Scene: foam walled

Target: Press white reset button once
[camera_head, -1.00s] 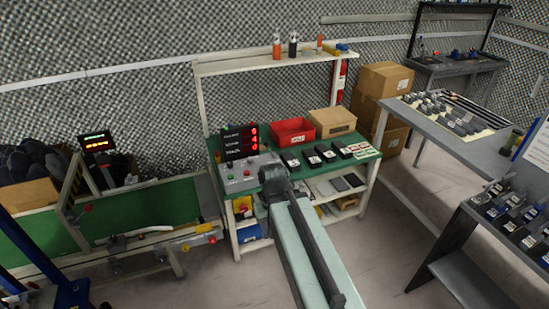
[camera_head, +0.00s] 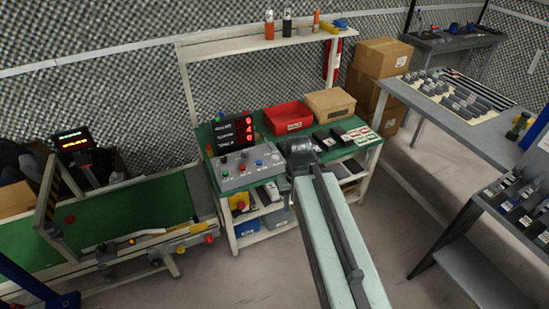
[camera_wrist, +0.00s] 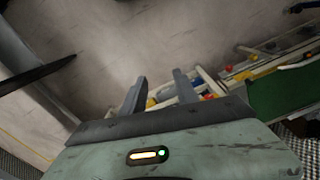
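A grey control box (camera_head: 238,174) with several small coloured buttons sits at the left front of the green-topped bench (camera_head: 356,151). Red, green and blue buttons show on it; I cannot clearly pick out a white one. A black display (camera_head: 231,135) with red digits stands just behind the box. The box is not recognisable there.
A red bin (camera_head: 288,117) and a cardboard box (camera_head: 330,104) stand at the bench's back. Black items lie right of my arm's end. A green conveyor (camera_head: 160,205) is at left, a grey table (camera_head: 440,125) at right.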

